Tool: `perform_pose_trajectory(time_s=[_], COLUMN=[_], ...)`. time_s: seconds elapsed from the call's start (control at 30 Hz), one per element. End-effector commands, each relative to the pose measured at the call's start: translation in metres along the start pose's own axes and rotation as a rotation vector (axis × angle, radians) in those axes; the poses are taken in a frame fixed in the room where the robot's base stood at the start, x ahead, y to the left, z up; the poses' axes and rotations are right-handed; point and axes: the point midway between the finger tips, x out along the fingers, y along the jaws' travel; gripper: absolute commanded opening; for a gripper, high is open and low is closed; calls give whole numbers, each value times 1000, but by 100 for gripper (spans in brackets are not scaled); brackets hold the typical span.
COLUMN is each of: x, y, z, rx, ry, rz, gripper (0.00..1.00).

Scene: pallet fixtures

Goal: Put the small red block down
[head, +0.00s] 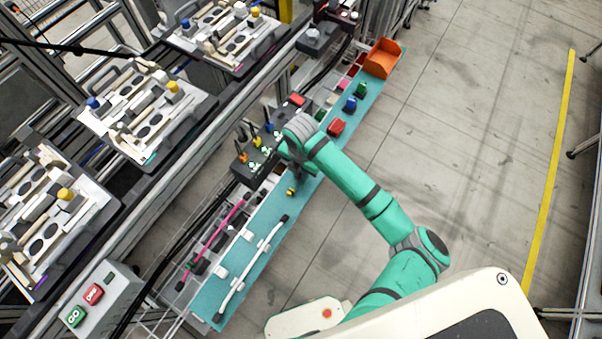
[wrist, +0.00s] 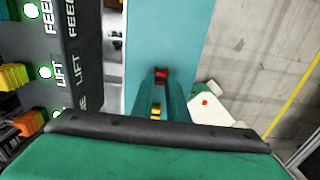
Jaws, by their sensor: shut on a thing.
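In the wrist view my gripper (wrist: 162,88) is shut on the small red block (wrist: 162,74), which shows at the fingertips. In the head view my gripper (head: 299,172) points down over the narrow teal shelf (head: 253,240), and the small red block is hidden there behind my arm. A gap between the block and the shelf cannot be made out. A small yellow piece (head: 291,192) is on the shelf close to my gripper; yellow also shows near the fingers in the wrist view (wrist: 156,109).
Further along the shelf are a larger red block (head: 336,127), a blue block (head: 351,103), a green block (head: 362,89) and an orange bin (head: 383,58). A white-handled bar (head: 250,268) lies at the near end. A dark button box (head: 257,150) stands left of my gripper.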

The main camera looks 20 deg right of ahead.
Motion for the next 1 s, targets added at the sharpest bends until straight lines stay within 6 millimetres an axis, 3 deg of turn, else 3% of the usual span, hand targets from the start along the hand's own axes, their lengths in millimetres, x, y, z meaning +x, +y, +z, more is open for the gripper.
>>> perform_pose_trajectory(time_s=[0.17,0.2,0.27,0.67,1.0], x=[3,3,3,-3,-62], y=[0,1,0,-1,1], z=[0,0,0,2,0], rx=[-1,-1,0,3,-2], ry=[0,0,0,-1,-3], rz=[0,0,1,0,1], gripper=[0,18,32,32,32])
